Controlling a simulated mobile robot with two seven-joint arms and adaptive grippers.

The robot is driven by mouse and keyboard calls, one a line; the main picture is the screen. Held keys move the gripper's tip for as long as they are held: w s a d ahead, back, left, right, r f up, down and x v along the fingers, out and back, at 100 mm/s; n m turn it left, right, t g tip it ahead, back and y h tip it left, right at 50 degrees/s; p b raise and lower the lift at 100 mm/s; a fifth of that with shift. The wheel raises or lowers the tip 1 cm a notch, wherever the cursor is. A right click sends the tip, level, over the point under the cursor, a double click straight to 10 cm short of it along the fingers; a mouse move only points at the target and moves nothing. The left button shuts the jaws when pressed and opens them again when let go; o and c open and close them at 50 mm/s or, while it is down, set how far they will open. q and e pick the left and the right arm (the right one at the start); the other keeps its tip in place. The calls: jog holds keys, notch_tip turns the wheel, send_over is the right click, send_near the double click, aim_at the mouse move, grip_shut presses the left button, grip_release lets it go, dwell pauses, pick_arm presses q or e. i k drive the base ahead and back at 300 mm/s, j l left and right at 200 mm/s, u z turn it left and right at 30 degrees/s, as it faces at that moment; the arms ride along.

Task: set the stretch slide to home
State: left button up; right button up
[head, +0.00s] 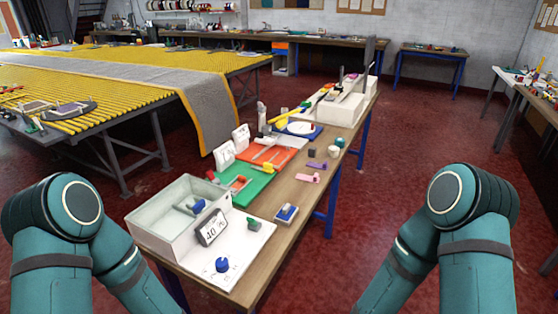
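No part is plainly marked as the stretch slide. The likeliest place for it is the white rig (337,106) at the far end of the narrow wooden bench (262,206), which carries a long pale bar and an upright dark plate. The rig is small and distant, so I cannot tell its slide or a home mark. My left and right arms show only as bent teal links at the lower left and lower right. Both grippers are out of the picture, so I cannot see whether they hold anything.
On the bench stand a white bath unit (178,218) with a display and blue knob (222,265), a green mat (252,186), an orange mat (275,151) and small loose parts. A roller table (95,90) with a grey rug (207,105) stands left. Red floor is clear right.

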aim_at(267, 167)
jog(key=i+l, duration=0.3)
jog(key=l, duration=0.15)
jog(key=i+l, duration=0.25)
jog(key=l, duration=0.2)
jog(key=i+l, duration=0.3)
jog(key=l, duration=0.15)
jog(key=i+l, duration=0.3)
jog(key=l, duration=0.2)
jog(key=i+l+u, duration=0.2)
jog(key=l, duration=0.35)
jog(key=i+l+u, duration=0.15)
jog(key=i+l, duration=0.1)
jog(key=l, duration=0.05)
